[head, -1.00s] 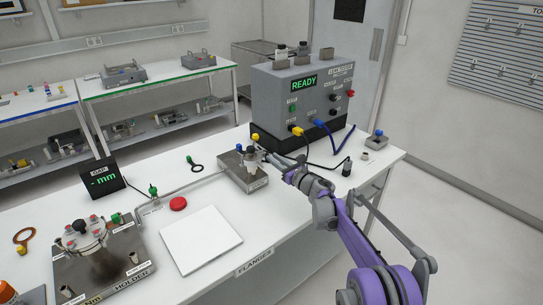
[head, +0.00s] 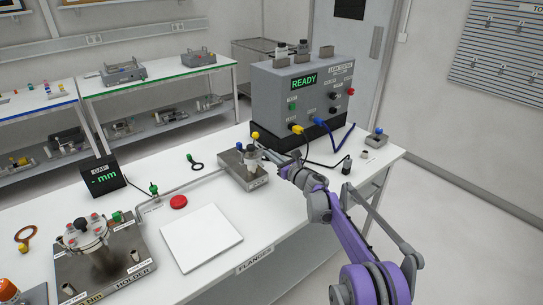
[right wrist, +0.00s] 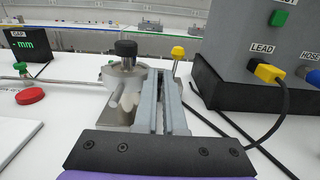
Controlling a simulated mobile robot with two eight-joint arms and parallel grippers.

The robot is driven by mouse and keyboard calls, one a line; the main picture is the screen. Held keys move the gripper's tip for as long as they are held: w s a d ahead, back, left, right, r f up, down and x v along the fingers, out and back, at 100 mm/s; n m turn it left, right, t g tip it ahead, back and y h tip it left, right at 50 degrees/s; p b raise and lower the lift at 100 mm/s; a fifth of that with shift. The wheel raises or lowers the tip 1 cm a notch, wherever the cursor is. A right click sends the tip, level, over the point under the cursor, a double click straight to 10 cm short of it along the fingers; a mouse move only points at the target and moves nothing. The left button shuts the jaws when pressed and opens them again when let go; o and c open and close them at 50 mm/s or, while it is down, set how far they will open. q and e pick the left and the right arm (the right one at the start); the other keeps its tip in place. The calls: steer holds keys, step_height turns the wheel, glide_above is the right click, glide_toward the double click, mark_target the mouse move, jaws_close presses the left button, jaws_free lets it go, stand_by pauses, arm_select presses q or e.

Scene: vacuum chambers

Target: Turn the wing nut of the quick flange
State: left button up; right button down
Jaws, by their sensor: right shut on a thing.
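The quick flange stands on a grey metal block (head: 236,172) on the white bench, in front of the leak tester. A silvery flange body with a black knob (right wrist: 126,50) shows left of my fingers in the right wrist view. A yellow-topped metal stem (right wrist: 178,54), which looks like the wing nut's end, stands right at my fingertips; the yellow top also shows in the head view (head: 255,135). My right gripper (head: 262,149) is shut on the wing nut; the fingers (right wrist: 160,85) hide the grip itself. My left gripper is not in view.
The leak tester (head: 300,100) reads READY, with yellow and blue plugs and loose cables close right of my gripper. A red button (head: 178,202), a white plate (head: 201,238) and a bolted holder (head: 100,262) lie left. A pipe runs left from the block.

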steer(key=shift+w+d+f+m+b, duration=0.15)
steer(key=shift+m+b, duration=0.1)
steer(key=shift+m, duration=0.9)
steer(key=shift+w+d+r+m+b, duration=0.1)
steer(key=shift+m+b, duration=0.1)
steer(key=shift+m, duration=0.9)
steer(key=shift+w+d+f+m+b, duration=0.15)
steer(key=shift+m+b, duration=0.1)
steer(key=shift+m, duration=0.9)
steer(key=shift+s, duration=0.1)
steer(key=c, duration=1.3)
jaws_free()
steer(key=shift+d, duration=0.1)
steer(key=b+v, duration=0.1)
steer(key=v, duration=0.9)
steer(key=shift+s+d+b, duration=0.2)
steer(key=shift+s+b, duration=0.1)
steer(key=shift+b, duration=0.05)
